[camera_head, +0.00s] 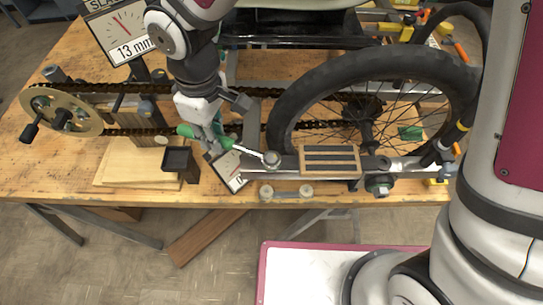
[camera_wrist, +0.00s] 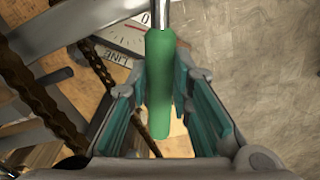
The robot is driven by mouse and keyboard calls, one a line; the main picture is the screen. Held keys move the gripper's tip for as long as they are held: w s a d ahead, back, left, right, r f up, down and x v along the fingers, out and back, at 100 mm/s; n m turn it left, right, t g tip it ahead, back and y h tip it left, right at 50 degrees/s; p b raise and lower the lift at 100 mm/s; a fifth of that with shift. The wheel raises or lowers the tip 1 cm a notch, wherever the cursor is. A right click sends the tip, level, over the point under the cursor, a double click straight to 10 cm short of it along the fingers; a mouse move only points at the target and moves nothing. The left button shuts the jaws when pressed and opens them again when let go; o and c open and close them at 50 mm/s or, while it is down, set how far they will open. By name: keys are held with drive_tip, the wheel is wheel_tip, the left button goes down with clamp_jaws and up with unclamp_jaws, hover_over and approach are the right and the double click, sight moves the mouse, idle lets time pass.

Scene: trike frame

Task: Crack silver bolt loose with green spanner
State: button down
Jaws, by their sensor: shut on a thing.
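The green spanner (camera_head: 243,150) has a green handle and a bare silver shaft. My gripper (camera_head: 212,137) is shut on the green handle, above the front edge of the bench. In the wrist view the handle (camera_wrist: 160,85) lies between the two teal-padded fingers, and its silver shaft runs out of the top of the picture. The silver bolt (camera_head: 271,158) is at the left end of the metal bar at the front. The spanner's far end reaches the bolt's left side. I cannot tell whether its jaw is seated around the bolt. The wrist view does not show the bolt.
A spoked wheel (camera_head: 285,110) with a black tyre stands behind the bar. A chain (camera_head: 140,131) runs left to a brass chainring (camera_head: 40,108). A dial sign (camera_head: 120,28) stands behind my arm. A small black box (camera_head: 180,160) is left of my gripper.

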drive_tip(key=shift+s+a+n, duration=0.2)
drive_tip(key=shift+s+n, duration=0.8)
drive_tip(key=shift+s, duration=0.15)
idle(0.7)
drive_tip(key=shift+s+n+p, duration=0.6)
drive_tip(key=shift+s+n, duration=0.5)
idle(0.6)
drive_tip(key=shift+s+d+n+p, duration=0.2)
drive_tip(key=shift+s+n+p, duration=0.1)
drive_tip(key=shift+s+n, duration=0.5)
drive_tip(key=shift+s+d+n+p, duration=0.2)
drive_tip(key=shift+s+n+p, duration=0.05)
drive_tip(key=shift+s+n, duration=0.55)
idle(0.8)
drive_tip(key=c, duration=2.4)
unclamp_jaws()
drive_tip(key=shift+w+a+m, duration=0.15)
drive_tip(key=shift+w+m, duration=0.35)
drive_tip(key=shift+w+a+m, duration=0.15)
drive_tip(key=shift+w+m, duration=0.35)
